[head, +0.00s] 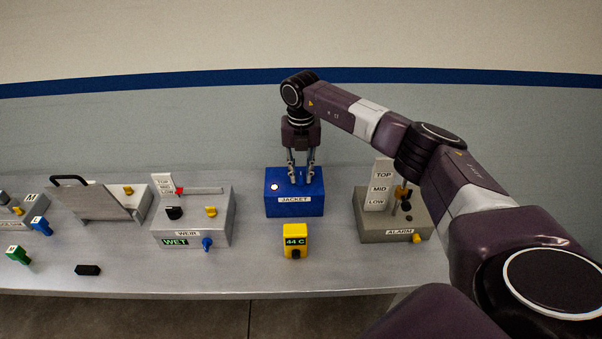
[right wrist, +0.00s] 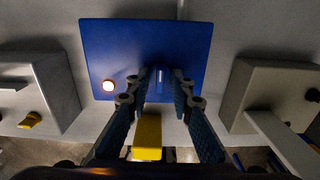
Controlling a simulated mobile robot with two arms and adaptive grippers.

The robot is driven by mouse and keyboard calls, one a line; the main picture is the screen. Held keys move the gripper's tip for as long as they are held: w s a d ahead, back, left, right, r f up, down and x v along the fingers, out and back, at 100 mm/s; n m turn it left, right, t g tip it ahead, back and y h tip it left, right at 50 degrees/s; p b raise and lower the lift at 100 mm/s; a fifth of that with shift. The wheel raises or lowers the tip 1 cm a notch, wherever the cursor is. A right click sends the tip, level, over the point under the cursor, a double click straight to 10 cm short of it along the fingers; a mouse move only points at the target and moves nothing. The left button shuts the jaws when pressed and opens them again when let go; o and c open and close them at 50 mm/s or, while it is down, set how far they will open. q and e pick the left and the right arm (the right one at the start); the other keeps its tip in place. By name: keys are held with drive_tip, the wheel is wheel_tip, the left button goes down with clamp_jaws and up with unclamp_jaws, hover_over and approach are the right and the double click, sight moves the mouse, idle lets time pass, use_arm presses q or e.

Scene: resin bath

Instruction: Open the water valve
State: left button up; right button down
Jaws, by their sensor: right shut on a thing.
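The blue box labelled JACKET (head: 294,208) stands on the bench in the middle of the head view, with a lit round lamp on its top. It also shows in the right wrist view (right wrist: 115,50). My right gripper (head: 301,176) points straight down over its top. In the right wrist view its fingers (right wrist: 160,92) stand either side of a small blue knob (right wrist: 160,76) with a pale line on it, and are shut on it. The fingers partly hide the knob in the head view. No part is labelled as a water valve. My left gripper is out of view.
Left stands the WEIR box (head: 223,222) with a blue knob (head: 207,243); right stands the ALARM box (head: 370,235) with a TOP/MID/LOW plate. A yellow 44 C display (head: 295,229) is in front of JACKET. A black piece (head: 87,270) lies on the bench front.

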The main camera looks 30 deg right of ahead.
sight(301, 175)
drive_tip(key=shift+w+r, duration=0.1)
drive_tip(key=c, duration=2.1)
unclamp_jaws()
wheel_tip(301, 175, up, 12)
drive_tip(key=shift+f, duration=0.1)
